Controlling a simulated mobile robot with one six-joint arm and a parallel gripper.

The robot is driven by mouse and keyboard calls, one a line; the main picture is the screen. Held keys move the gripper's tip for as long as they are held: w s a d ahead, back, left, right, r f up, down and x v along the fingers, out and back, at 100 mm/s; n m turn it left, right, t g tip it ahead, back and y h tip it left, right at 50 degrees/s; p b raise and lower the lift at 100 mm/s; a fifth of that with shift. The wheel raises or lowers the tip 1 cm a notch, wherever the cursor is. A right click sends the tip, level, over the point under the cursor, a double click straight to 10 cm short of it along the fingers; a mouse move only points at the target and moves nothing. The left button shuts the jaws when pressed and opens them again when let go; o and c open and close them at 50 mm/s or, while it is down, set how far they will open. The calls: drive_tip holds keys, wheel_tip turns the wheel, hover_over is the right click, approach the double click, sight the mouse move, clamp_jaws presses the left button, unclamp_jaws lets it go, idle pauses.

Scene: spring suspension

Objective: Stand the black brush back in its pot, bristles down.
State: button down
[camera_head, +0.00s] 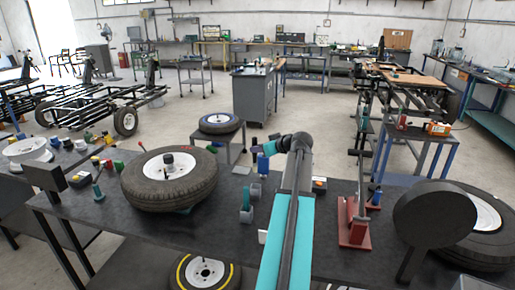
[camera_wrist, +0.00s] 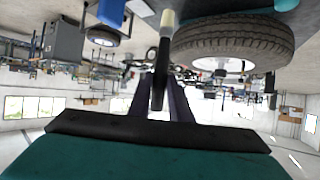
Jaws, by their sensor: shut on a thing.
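My gripper (camera_wrist: 160,100) is shut on a slim black handle, which I take to be the black brush (camera_wrist: 159,75). In the wrist view the handle runs up the picture between the two dark fingers to a pale section (camera_wrist: 167,22). In the head view my gripper (camera_head: 268,150) is at the end of my teal arm, above the dark workbench, and the brush is too small to tell there.
A large tyre (camera_head: 170,180) lies on the dark workbench (camera_head: 120,228) to the left. A red stand (camera_head: 354,228) is to the right of my arm, with another tyre (camera_head: 485,225) farther right. A blue object (camera_head: 263,164) stands close to my gripper.

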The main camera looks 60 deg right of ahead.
sight(256, 160)
drive_tip(key=shift+s+f, duration=0.1)
drive_tip(key=shift+f, duration=0.1)
idle(0.3)
drive_tip(key=shift+f, duration=2.75)
drive_tip(key=shift+d+f+b, duration=0.1)
drive_tip(key=shift+f+b, duration=2.7)
drive_tip(key=shift+b, duration=0.1)
drive_tip(key=c, duration=1.5)
unclamp_jaws()
drive_tip(key=shift+c, duration=0.2)
drive_tip(key=b+v, duration=0.3)
drive_tip(key=v, duration=1)
drive_tip(key=shift+s+a, duration=0.2)
drive_tip(key=shift+s, duration=0.15)
drive_tip(key=shift+r, duration=0.15)
